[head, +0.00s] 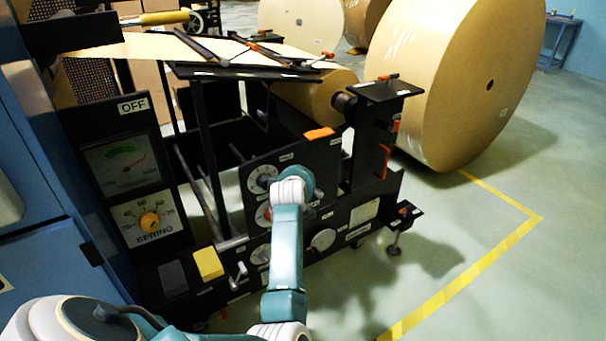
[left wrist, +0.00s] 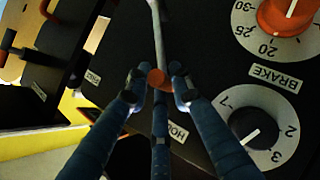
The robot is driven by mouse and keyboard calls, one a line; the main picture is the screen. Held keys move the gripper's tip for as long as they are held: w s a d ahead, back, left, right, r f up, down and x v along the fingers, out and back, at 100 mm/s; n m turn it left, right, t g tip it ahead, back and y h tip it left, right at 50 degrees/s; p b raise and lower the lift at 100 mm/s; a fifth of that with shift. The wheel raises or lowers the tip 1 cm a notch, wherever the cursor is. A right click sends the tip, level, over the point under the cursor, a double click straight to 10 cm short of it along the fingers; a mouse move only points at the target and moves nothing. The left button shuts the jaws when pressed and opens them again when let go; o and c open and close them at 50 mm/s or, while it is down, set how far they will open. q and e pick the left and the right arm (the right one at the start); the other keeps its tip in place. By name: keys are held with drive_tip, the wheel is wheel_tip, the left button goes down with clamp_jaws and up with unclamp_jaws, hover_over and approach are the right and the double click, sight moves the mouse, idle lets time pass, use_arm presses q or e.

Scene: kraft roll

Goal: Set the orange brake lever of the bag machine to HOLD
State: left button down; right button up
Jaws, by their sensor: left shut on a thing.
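In the left wrist view, the brake lever shows as a grey rod (left wrist: 158,35) with an orange end (left wrist: 157,78) on the black panel (left wrist: 205,60). My left gripper (left wrist: 155,83) is shut on the orange end, which sits between its fingertips. A HOLD label (left wrist: 178,131) lies on the panel just beside the fingers, partly covered by them. A BRAKE label (left wrist: 275,78) is to the right, between two dials. In the head view, my forearm and wrist hide the fingers and the lever. My right gripper is not in view.
An orange-knobbed dial (left wrist: 285,15) and a black-knobbed dial (left wrist: 255,130) stand close to the right of the fingers. The bag machine's upper frame (head: 235,72) and an orange block (head: 319,133) rise beyond my wrist. A large kraft roll (head: 450,80) stands behind; floor at right is clear.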

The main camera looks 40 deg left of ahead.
use_arm(q)
drive_tip(key=shift+s+d+f, duration=0.1)
drive_tip(key=shift+f, duration=0.2)
drive_tip(key=c, duration=1.8)
unclamp_jaws()
drive_tip(key=shift+o, duration=0.2)
drive_tip(key=shift+r, duration=0.1)
drive_tip(key=shift+r, duration=0.25)
wheel_tip(320, 180, up, 10)
drive_tip(key=shift+f, duration=0.2)
